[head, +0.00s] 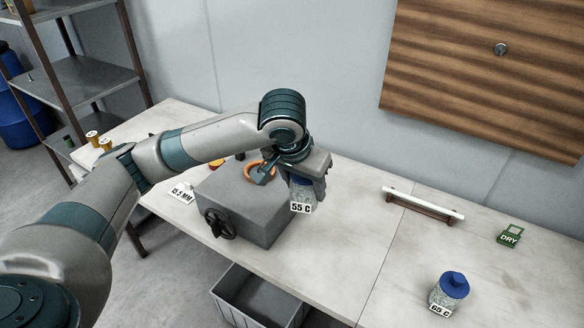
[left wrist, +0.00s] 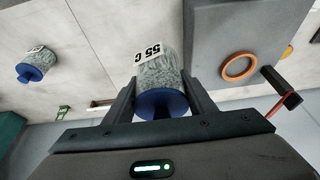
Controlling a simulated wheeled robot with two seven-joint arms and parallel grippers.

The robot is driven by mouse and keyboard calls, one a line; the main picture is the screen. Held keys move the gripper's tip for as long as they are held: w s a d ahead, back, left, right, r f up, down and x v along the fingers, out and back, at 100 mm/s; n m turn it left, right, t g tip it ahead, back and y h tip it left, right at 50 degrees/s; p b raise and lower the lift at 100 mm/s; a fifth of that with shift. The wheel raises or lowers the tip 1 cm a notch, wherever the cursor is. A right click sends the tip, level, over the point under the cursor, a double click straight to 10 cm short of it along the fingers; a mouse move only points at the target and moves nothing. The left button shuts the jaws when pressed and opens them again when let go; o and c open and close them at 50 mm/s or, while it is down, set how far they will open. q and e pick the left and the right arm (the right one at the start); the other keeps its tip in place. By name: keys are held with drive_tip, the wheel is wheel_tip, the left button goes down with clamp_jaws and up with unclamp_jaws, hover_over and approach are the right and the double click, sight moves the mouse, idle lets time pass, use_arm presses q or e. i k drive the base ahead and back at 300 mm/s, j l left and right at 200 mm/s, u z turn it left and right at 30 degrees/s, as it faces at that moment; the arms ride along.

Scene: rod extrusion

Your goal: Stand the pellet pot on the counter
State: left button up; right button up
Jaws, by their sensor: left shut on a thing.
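The pellet pot (head: 302,194) is a clear jar of grey pellets with a 55 C label. It is in my left gripper (head: 306,177), just right of the grey machine. In the left wrist view the pot (left wrist: 158,72) sits between the two fingers (left wrist: 158,92), its blue lid toward the palm. The gripper hides much of it in the head view. The counter (head: 345,240) lies below; I cannot tell the exact gap under the pot. My right gripper is not in view.
The grey box-shaped machine (head: 250,200) has a handwheel and an orange ring (head: 260,170). A second pot (head: 451,290) marked 65 C stands right. A white rod on a rack (head: 423,203) and a green DRY sign (head: 509,235) stand behind. A grey bin (head: 258,298) is below the counter's front.

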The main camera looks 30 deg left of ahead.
sight(410, 271)
drive_tip(key=i+j, duration=0.55)
drive_tip(key=z, duration=1.3)
drive_tip(key=k+j, duration=0.05)
